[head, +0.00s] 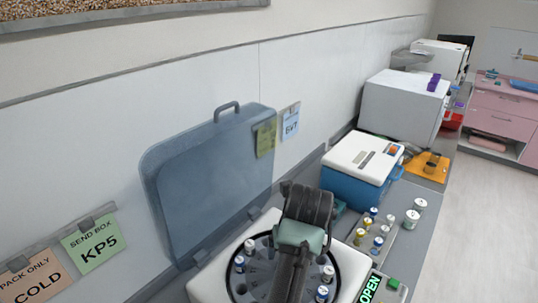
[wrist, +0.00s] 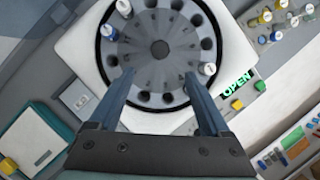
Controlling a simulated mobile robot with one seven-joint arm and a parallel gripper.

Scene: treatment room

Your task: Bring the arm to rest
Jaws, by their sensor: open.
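My gripper (wrist: 159,75) is open, with two dark blue-grey fingers apart and nothing seen between them. In the wrist view the fingers point over a round grey rotor (wrist: 160,48) with dark slots. The rotor sits in a white machine (wrist: 150,120) beside a green "OPEN" sign (wrist: 237,81). Several capped tubes stand in the rotor, one of them (wrist: 207,69) close to the right fingertip. In the head view my arm (head: 300,232) reaches over the rotor and covers its middle; the fingertips cannot be made out there.
A translucent blue lid (head: 205,170) stands raised behind the machine, near my arm. A blue and white box (head: 362,165) and several capped tubes (head: 375,239) stand to the right. Larger white machines (head: 402,105) stand farther along the counter. Open floor (head: 470,230) lies at right.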

